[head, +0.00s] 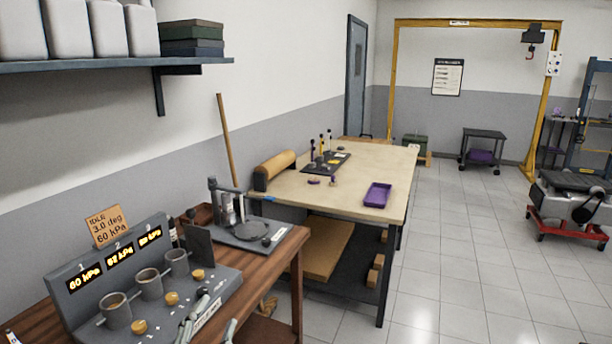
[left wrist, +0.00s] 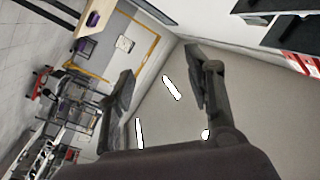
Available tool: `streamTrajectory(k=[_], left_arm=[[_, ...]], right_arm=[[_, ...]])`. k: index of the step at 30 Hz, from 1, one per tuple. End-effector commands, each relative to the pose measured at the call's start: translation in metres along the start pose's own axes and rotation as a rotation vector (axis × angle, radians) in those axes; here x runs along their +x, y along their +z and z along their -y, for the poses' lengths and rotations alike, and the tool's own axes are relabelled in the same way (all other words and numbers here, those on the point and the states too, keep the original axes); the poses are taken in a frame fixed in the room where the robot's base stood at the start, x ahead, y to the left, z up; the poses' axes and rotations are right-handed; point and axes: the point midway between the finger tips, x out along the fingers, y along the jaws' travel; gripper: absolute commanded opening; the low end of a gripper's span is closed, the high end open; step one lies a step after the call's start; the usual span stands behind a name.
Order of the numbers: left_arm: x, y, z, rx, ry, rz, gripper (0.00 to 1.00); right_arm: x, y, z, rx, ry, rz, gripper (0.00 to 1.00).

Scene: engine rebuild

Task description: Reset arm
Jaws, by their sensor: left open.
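My left gripper (left wrist: 158,62) is open in the left wrist view. Its two dark fingers stand well apart, with nothing between them. Behind them is the room, seen tilted, with wall and floor. The rest of the left arm is out of the picture there. My right gripper is not in either view.
A grey test stand (head: 105,265) with several cups and readouts is on the wooden bench (head: 285,262). Beyond is a workbench (head: 345,195) with a purple tray (head: 377,195). A shelf (head: 120,66) hangs at upper left. Tiled floor on the right is clear up to a red engine stand (head: 568,226).

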Motion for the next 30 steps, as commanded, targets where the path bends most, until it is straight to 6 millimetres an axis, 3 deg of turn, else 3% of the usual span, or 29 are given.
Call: streamTrajectory(k=[1,3,6,9,15,21,30], left_arm=[[-0.017,0.032,-0.011,-0.082,0.031,0.140,0.48],[-0.045,0.072,-0.029,-0.181,0.080,0.332,0.48],[-0.095,0.117,-0.058,-0.302,0.166,0.585,0.48],[-0.142,0.143,-0.083,-0.388,0.248,0.782,0.48],[-0.224,0.163,-0.118,-0.497,0.392,1.066,0.48],[-0.295,0.162,-0.141,-0.571,0.527,1.282,0.48],[-0.281,0.227,-0.200,-0.556,0.537,1.301,0.48]], right_arm=[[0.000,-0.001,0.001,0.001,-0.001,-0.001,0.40],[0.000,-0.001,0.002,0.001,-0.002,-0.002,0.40],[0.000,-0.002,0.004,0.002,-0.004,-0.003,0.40],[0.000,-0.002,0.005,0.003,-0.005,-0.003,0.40],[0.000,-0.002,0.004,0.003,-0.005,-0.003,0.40],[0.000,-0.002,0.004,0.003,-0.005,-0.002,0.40],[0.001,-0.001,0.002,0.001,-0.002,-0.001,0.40]])
